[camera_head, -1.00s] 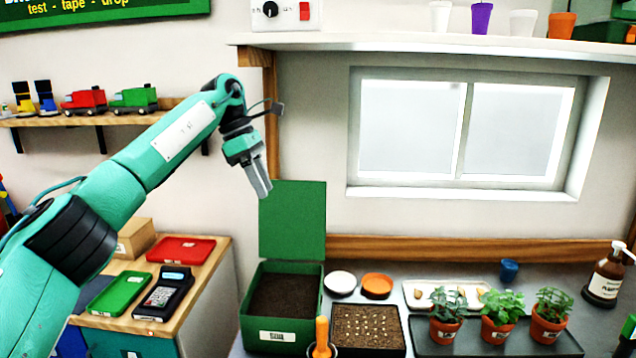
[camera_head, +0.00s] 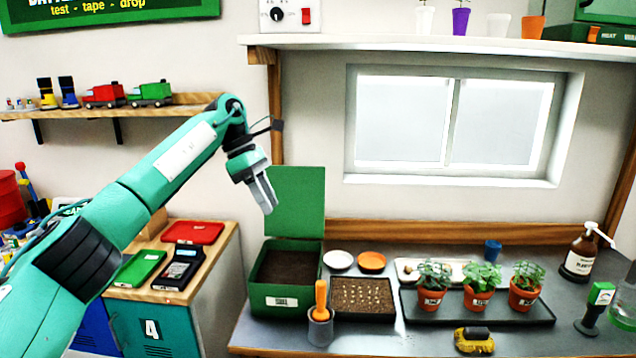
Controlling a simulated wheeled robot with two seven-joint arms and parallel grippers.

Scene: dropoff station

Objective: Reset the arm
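My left arm comes in from the left in the head view, raised and bent. Its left gripper (camera_head: 266,194) points down and to the right, in the air in front of the open green lid (camera_head: 296,205) of the soil box. Its two fingers look close together, and I cannot tell whether a gap lies between them. No object shows in the fingers. My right gripper is not in the view.
Below stands the green soil box (camera_head: 285,303), beside a seed tray (camera_head: 362,316). Potted plants stand on a dark tray (camera_head: 415,312) on the grey bench (camera_head: 400,343). A wooden counter (camera_head: 205,262) holds a card reader (camera_head: 178,270). Shelves hang above.

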